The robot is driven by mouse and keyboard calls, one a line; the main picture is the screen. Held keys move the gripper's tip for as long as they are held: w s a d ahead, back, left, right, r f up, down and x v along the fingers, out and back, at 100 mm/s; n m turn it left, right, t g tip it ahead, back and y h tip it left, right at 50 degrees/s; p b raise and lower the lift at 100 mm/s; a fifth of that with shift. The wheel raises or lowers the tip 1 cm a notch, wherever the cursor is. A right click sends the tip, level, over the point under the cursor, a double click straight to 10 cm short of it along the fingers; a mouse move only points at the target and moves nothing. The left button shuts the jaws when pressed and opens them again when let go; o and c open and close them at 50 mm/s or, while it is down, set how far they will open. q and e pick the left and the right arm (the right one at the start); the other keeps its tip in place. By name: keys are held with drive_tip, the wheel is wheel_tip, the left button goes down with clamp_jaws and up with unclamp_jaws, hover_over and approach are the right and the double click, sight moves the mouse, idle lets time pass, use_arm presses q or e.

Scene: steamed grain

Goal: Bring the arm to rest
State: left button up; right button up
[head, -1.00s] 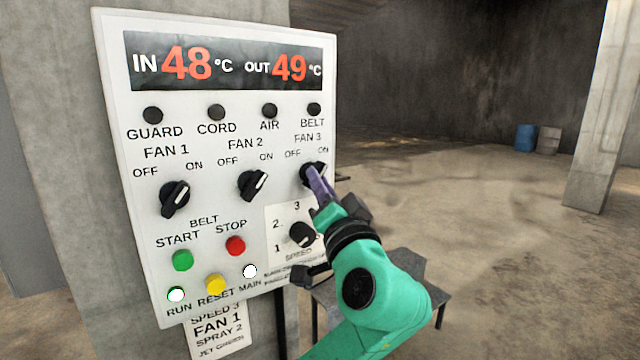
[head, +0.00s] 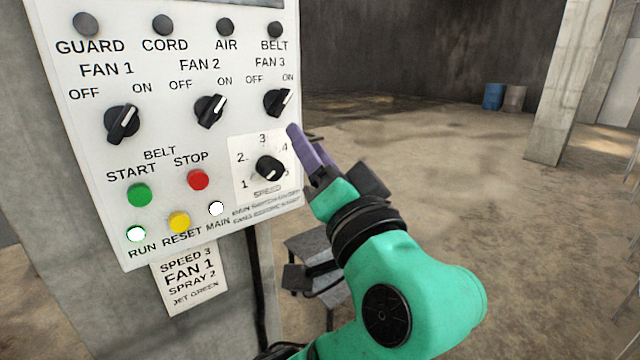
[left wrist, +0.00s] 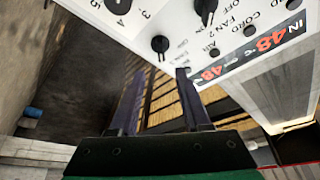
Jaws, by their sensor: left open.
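My left gripper (head: 305,142), with purple fingers, is open and empty. It is apart from the white control panel (head: 80,215), in front of its lower right edge. The FAN 3 knob (head: 278,102) is above and left of the fingertips. The FAN 1 knob (head: 122,123), FAN 2 knob (head: 210,110) and FAN 3 knob have their white marks toward ON. The black SPEED knob (head: 270,167) is left of the fingers. In the left wrist view the two fingers (left wrist: 160,78) stand apart with nothing between them. My right gripper is not made out.
The panel is on a concrete pillar (head: 205,320), with a paper label (head: 187,281) below it. A grey metal stand (head: 312,248) is partly hidden behind my arm. Blue and grey drums (head: 493,96) stand far off. Open floor (head: 450,150) lies to the right.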

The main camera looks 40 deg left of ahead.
use_arm(q)
drive_tip(key=v, duration=0.3)
drive_tip(key=shift+s+d, duration=0.15)
